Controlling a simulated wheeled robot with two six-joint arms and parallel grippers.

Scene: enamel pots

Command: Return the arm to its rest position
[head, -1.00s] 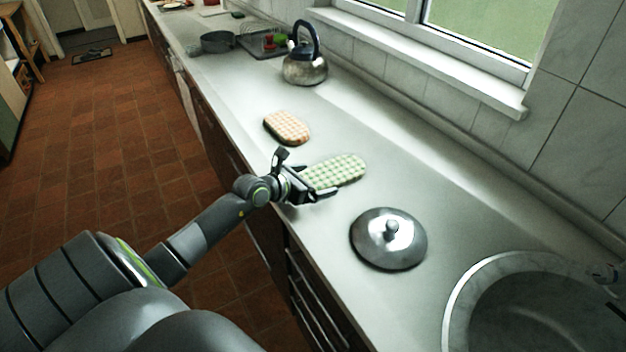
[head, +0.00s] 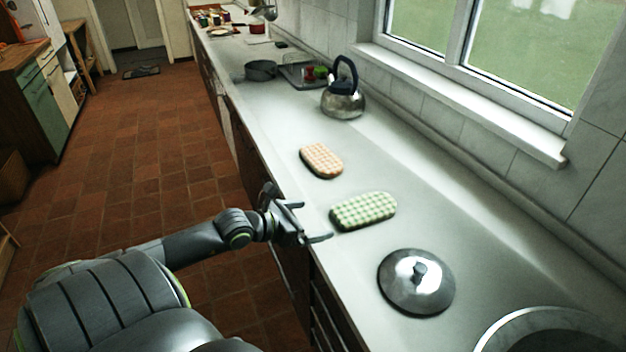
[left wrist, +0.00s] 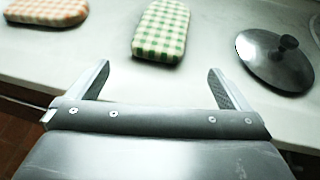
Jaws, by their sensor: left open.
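My left gripper (head: 312,222) is open and empty at the front edge of the counter, in the head view. Its two fingers also show spread apart in the left wrist view (left wrist: 160,84). A green checked pad (head: 363,211) lies on the counter just beyond the fingers, apart from them; it also shows in the left wrist view (left wrist: 162,30). An orange checked pad (head: 322,160) lies farther along the counter. A metal lid with a dark knob (head: 416,283) lies to the right of the gripper. My right gripper is in neither view.
The pale counter (head: 310,121) runs away from me along the tiled wall. A kettle (head: 343,100) and a dark pan (head: 261,70) stand farther back. The tiled floor (head: 130,160) on the left is open.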

